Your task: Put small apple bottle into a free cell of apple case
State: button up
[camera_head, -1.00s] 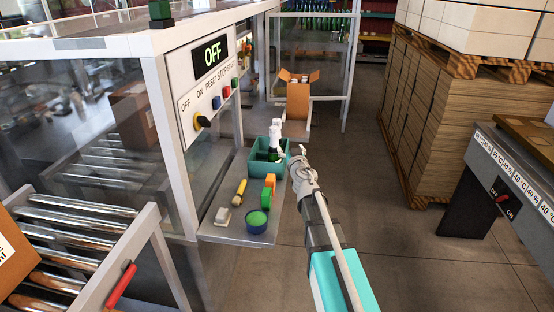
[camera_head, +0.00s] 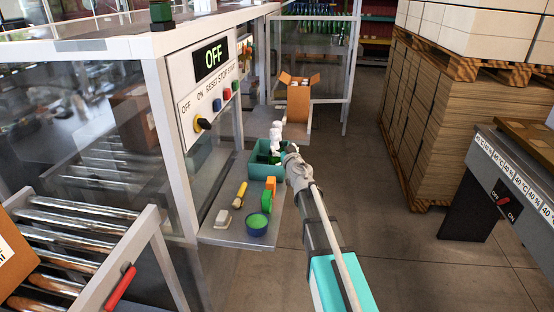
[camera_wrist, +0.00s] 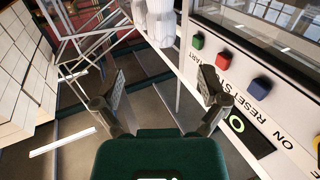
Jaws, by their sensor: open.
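The case is a brown cardboard box (camera_head: 299,100) with open flaps, standing on a surface behind the work shelf; pale tops show inside it, but its cells cannot be made out. A teal bin (camera_head: 256,171) stands at the far end of the grey shelf. Something dark green shows in it, too small to tell if it is the small apple bottle. In the wrist view my gripper (camera_wrist: 163,82) is open, its two fingers spread with nothing between them. White rounded shapes (camera_wrist: 160,20) lie beyond the fingertips at the top; I cannot tell what they are.
The shelf (camera_head: 232,236) carries a blue bowl with green contents (camera_head: 257,222), a yellow-handled tool (camera_head: 241,190) and an orange-and-green object (camera_head: 268,192). The machine's button panel (camera_head: 212,95) rises on the left. Stacked cardboard (camera_head: 425,125) stands right. Floor between is clear.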

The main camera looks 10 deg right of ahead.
aim_at(276, 138)
jog(key=shift+w+a, duration=0.15)
jog(key=shift+w, duration=1.15)
jog(key=shift+w+a, duration=0.15)
jog(key=shift+w, duration=1.1)
jog(key=shift+w+a+f, duration=0.1)
jog(key=shift+w+a, duration=0.05)
jog(key=shift+w, duration=0.7)
jog(key=shift+w+a+f, duration=0.1)
jog(key=shift+w+a, duration=0.1)
jog(key=shift+w, duration=0.7)
jog(key=shift+w+a, duration=0.15)
jog(key=shift+w, duration=0.7)
grip_shut()
